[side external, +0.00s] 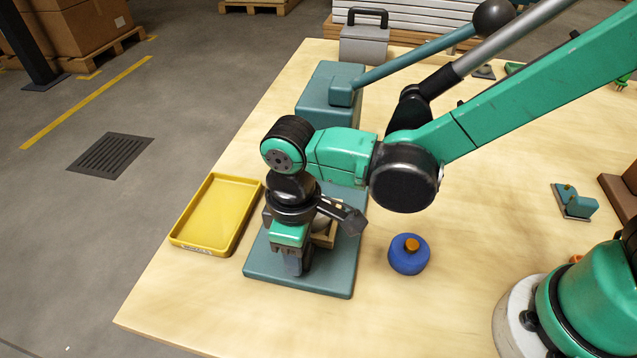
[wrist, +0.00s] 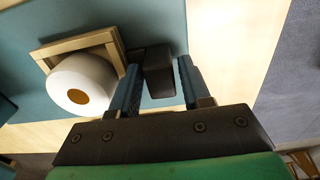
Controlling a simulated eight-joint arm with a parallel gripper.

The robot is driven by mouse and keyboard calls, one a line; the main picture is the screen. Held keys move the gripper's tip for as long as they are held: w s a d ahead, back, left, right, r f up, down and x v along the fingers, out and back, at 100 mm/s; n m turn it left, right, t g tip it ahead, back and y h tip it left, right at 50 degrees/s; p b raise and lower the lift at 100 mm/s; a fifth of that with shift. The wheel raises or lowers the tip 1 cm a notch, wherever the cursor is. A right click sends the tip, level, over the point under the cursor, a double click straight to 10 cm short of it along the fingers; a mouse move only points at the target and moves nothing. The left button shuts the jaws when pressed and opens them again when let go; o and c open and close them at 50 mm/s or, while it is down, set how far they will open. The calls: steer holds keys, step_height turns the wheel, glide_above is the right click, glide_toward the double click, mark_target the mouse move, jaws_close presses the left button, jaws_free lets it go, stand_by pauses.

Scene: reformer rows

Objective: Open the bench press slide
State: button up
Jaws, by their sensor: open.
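The bench press has a teal base plate (side external: 330,285), a teal column (side external: 322,100) and a long lever (side external: 420,62) with a dark ball knob. A tan slide frame (side external: 329,236) sits low over the base, mostly hidden by my wrist. In the wrist view the frame (wrist: 62,46) is beside a white round piece (wrist: 88,76) with a brown centre. A dark block (wrist: 157,60), apparently the slide's handle, sticks out from the frame. My gripper (wrist: 158,82) is open, pointing down, with one finger on each side of this block. It also shows in the side view (side external: 297,263).
A yellow tray (side external: 215,215) lies left of the press near the table edge. A blue round object (side external: 409,256) with an orange top stands to the right. A grey box (side external: 364,45) is behind. A teal bracket (side external: 574,202) lies far right.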

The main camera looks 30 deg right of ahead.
steer(key=shift+r, duration=2.8)
steer(key=d+r+m+t, duration=0.2)
steer(key=d+m+t, duration=0.1)
steer(key=d, duration=0.7)
steer(key=d+r+m+t, duration=0.3)
steer(key=d+m, duration=0.3)
steer(key=d, duration=0.5)
steer(key=shift+t, duration=0.6)
